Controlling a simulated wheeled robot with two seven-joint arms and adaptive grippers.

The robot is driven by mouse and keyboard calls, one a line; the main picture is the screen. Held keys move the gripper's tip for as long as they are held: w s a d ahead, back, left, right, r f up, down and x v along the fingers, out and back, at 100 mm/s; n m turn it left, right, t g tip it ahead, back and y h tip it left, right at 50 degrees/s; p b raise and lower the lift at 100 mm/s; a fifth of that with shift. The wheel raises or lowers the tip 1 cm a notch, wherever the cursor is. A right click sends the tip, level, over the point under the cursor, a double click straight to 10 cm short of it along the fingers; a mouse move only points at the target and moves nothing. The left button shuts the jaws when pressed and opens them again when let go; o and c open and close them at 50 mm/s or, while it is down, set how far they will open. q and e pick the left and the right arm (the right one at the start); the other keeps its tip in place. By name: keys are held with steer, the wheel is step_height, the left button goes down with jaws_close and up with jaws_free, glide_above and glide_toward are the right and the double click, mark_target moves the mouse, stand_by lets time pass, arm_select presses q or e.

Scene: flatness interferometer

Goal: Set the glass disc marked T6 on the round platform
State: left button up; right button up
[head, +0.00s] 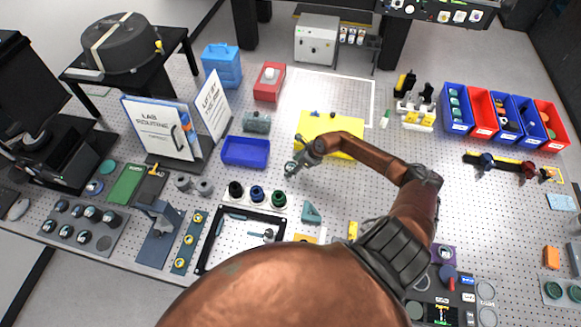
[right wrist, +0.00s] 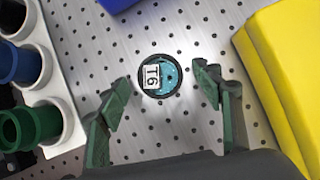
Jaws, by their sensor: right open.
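The glass disc marked T6 (right wrist: 160,76) lies flat on the perforated table in the right wrist view. It is round and teal with a dark rim and a white label. My right gripper (right wrist: 163,88) is open, with one green finger to each side of the disc and apart from it. In the head view my right gripper (head: 296,162) reaches down just left of the yellow block, at the disc. I cannot surely pick out the round platform; a dark instrument (head: 40,145) stands at the left edge. My left gripper is not in view.
A white rack with black, blue and green cylinders (head: 257,194) stands close to the gripper, at left in the right wrist view. The yellow block (head: 345,142) is on the other side. A blue tray (head: 245,152) and a lab routine binder (head: 160,127) stand further left.

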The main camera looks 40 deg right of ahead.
steer(key=shift+c, duration=0.6)
steer(key=c, duration=1.3)
steer(key=shift+o, duration=0.2)
steer(key=shift+r, duration=0.1)
steer(key=shift+r, duration=0.1)
steer(key=shift+r+b, duration=0.4)
steer(key=shift+r, duration=0.15)
steer(key=s+a+r+b, duration=0.4)
steer(key=s+a+r, duration=0.5)
steer(key=s+r, duration=0.1)
steer(key=shift+s+a+r, duration=0.15)
steer(key=shift+s+r, duration=0.15)
steer(key=shift+r, duration=0.5)
